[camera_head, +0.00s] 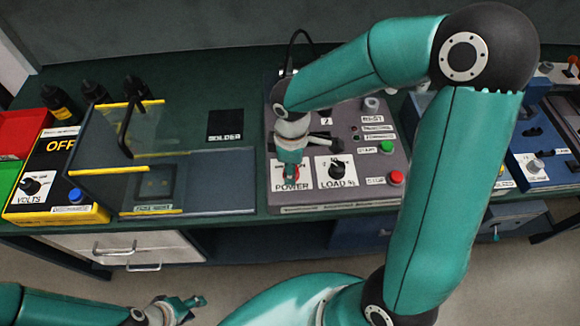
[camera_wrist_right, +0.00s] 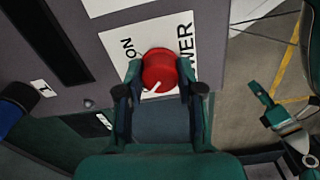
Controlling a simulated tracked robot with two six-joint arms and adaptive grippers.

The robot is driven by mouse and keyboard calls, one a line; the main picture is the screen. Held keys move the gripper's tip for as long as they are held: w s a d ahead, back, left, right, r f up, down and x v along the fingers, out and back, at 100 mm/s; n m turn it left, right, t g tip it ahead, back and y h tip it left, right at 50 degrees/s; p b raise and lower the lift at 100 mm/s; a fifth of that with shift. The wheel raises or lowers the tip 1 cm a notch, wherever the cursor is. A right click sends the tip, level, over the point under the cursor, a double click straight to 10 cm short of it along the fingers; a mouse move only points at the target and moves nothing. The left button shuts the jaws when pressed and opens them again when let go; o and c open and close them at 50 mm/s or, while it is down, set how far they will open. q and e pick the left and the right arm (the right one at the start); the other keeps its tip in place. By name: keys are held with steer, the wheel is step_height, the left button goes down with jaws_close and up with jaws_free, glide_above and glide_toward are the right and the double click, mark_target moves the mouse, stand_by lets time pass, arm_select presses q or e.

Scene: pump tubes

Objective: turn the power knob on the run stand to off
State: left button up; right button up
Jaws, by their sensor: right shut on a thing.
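The red power knob (camera_wrist_right: 158,68) sits on the white POWER label plate (camera_wrist_right: 185,22) of the grey run stand (camera_head: 335,200). In the right wrist view its white pointer mark faces the bottom, a little left, and the word ON shows left of the knob. No OFF mark is visible there. My right gripper (camera_wrist_right: 159,88) is shut on the knob, one finger on each side. In the head view this gripper (camera_head: 290,172) covers most of the knob. My left gripper (camera_head: 196,302) is low at the front, away from the stand; its finger opening is unclear.
The LOAD % knob (camera_head: 337,168) is just right of the power knob. A green button (camera_head: 386,147) and a red button (camera_head: 396,178) are further right. A clear-walled yellow-edged guard (camera_head: 135,150) stands left. My right arm crosses above the stand's right side.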

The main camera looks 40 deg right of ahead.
steer(key=shift+w+r, duration=0.15)
steer(key=shift+w, duration=0.1)
steer(key=o, duration=1.2)
steer(key=shift+c, duration=0.2)
steer(key=shift+s, duration=0.1)
step_height(320, 180, up, 12)
